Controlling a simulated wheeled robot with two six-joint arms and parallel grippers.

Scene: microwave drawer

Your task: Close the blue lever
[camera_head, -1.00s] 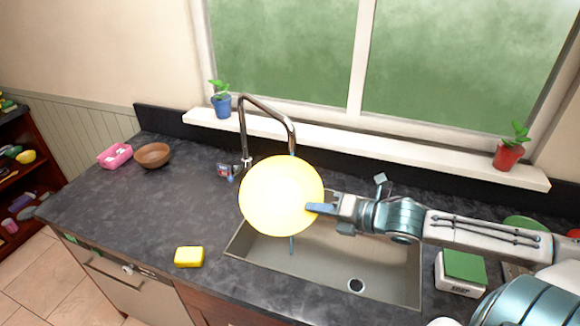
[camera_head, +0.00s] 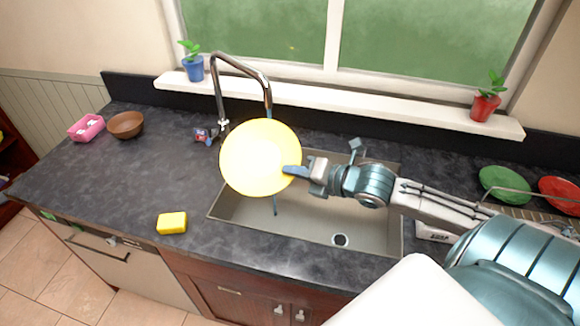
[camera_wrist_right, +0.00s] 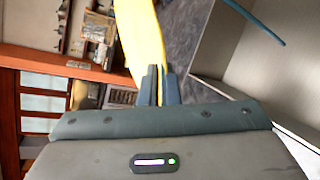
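A small blue part with some red (camera_head: 207,136) sits at the left of the faucet (camera_head: 219,95) base. It may be the blue lever, but it is too small to tell its position. My right gripper (camera_head: 291,170) is shut on the edge of a yellow plate (camera_head: 250,155), held tilted above the sink (camera_head: 305,212). The grip also shows in the right wrist view (camera_wrist_right: 157,85). My left gripper is out of view.
A yellow sponge (camera_head: 172,222) lies on the counter left of the sink. A brown bowl (camera_head: 126,125) and pink container (camera_head: 86,127) stand at the left. Green (camera_head: 505,183) and red (camera_head: 562,192) dishes are at right. Counter left of the sink is mostly clear.

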